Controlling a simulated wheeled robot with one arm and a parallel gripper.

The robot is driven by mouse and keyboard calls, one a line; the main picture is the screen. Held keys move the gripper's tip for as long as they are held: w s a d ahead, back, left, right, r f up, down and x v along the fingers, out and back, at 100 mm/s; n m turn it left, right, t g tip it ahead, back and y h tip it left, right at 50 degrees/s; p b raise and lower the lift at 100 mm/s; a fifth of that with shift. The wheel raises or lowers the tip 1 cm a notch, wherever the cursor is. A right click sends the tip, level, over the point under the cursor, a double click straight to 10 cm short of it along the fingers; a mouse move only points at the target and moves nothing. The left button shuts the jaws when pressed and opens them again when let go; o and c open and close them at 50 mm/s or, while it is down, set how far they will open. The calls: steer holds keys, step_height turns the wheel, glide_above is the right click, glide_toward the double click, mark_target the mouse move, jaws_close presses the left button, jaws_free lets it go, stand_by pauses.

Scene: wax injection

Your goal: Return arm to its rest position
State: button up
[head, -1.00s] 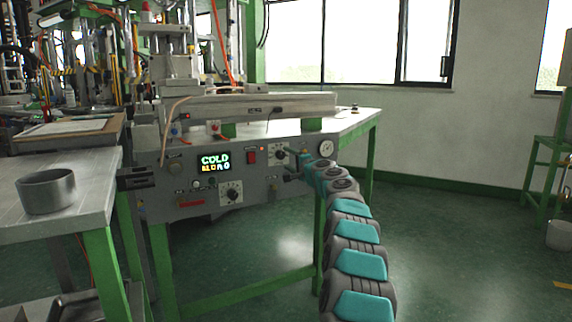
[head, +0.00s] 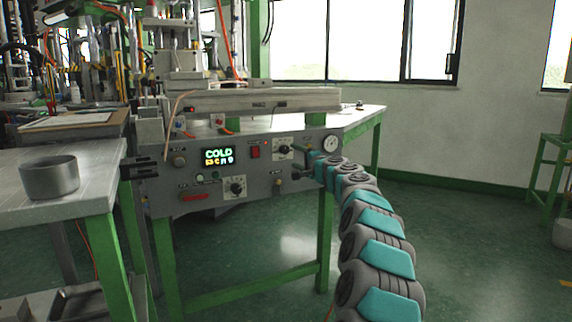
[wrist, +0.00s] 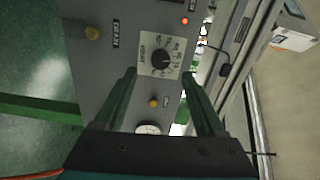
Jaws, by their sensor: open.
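My arm (head: 375,235) reaches up from the bottom right of the head view to the front panel of the wax machine (head: 215,180). My gripper (head: 308,158) is at the panel's right part, beside a black dial (head: 283,150). In the wrist view, my gripper (wrist: 159,75) is open, with two green fingers apart and nothing held between them. The dial on its pale plate (wrist: 163,58) shows between and just beyond the fingertips. Whether a finger touches the panel I cannot tell.
A lit display (head: 218,156) reads COLD. A red switch (head: 255,152), a lower dial (head: 235,187) and a gauge (head: 331,143) are near my gripper. A metal pot (head: 49,178) stands on the left table (head: 100,185).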

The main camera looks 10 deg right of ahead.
steer(key=s+a+n+g+y+p, duration=0.3)
steer(key=s+a+n+g, duration=0.5)
steer(key=s+a, duration=1.15)
steer(key=s+f+n+g+h, duration=0.1)
steer(key=s+f+n+g, duration=0.15)
steer(key=s, duration=0.75)
steer(key=s+f+n+g, duration=0.15)
steer(key=s+f, duration=0.25)
steer(key=s, duration=0.5)
steer(key=s+d+f+g+h+p, duration=0.1)
steer(key=s+d+f, duration=0.3)
steer(key=s, duration=0.8)
steer(key=s+d+f+g+h+p, duration=0.1)
steer(key=s+d+f+g+h, duration=0.2)
steer(key=s+d, duration=0.4)
steer(key=s+d+f+n+g+h+p, duration=0.1)
steer(key=s+d+f+h, duration=0.3)
steer(key=s, duration=1.3)
step_height(320, 180, down, 2)
steer(key=shift+d+f+g, duration=0.1)
steer(key=shift+d+g, duration=0.7)
steer(key=shift+d, duration=0.45)
